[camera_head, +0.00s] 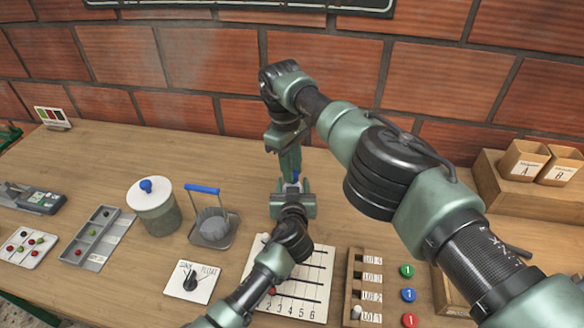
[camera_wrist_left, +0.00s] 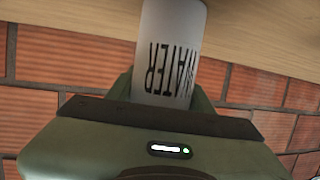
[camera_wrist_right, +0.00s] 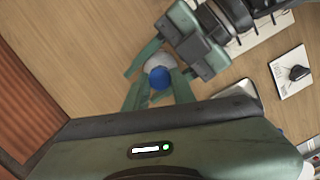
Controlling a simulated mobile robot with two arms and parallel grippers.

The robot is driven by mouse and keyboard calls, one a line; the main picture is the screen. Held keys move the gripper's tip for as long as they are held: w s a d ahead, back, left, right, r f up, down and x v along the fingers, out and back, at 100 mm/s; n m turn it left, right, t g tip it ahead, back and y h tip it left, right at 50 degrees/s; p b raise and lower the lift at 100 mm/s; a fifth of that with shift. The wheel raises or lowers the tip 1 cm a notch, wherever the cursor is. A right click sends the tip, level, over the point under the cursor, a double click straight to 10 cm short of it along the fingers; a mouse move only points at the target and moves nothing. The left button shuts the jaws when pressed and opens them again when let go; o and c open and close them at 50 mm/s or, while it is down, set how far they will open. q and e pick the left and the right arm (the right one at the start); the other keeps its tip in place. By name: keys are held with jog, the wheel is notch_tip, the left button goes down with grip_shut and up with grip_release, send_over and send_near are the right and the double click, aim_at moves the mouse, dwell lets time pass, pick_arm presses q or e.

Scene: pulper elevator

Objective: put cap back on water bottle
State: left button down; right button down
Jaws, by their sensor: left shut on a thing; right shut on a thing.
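A white water bottle (camera_wrist_left: 168,60) with black WATER lettering, upside down in the left wrist view, is held between the fingers of my left gripper (camera_head: 291,190). In the right wrist view the white top of the bottle (camera_wrist_right: 158,62) shows beside the blue cap (camera_wrist_right: 159,78). My right gripper (camera_head: 290,168) points down from above and is shut on the cap, a small blue spot (camera_head: 296,177) in the head view. The cap is over the bottle's top; whether it touches or is seated is hidden. Most of the bottle is hidden in the head view.
A lidded jar (camera_head: 156,214) and a blue-handled basket (camera_head: 212,226) stand to the left. A dial plate (camera_head: 191,282) and a numbered sheet (camera_head: 318,284) lie in front. Boxes (camera_head: 524,160) stand at the right, and a brick wall (camera_head: 120,55) closes the back.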

jog(key=c, duration=1.2)
grip_release()
jog(key=shift+o, duration=0.2)
jog(key=shift+r, duration=2.3)
jog(key=shift+c, duration=0.4)
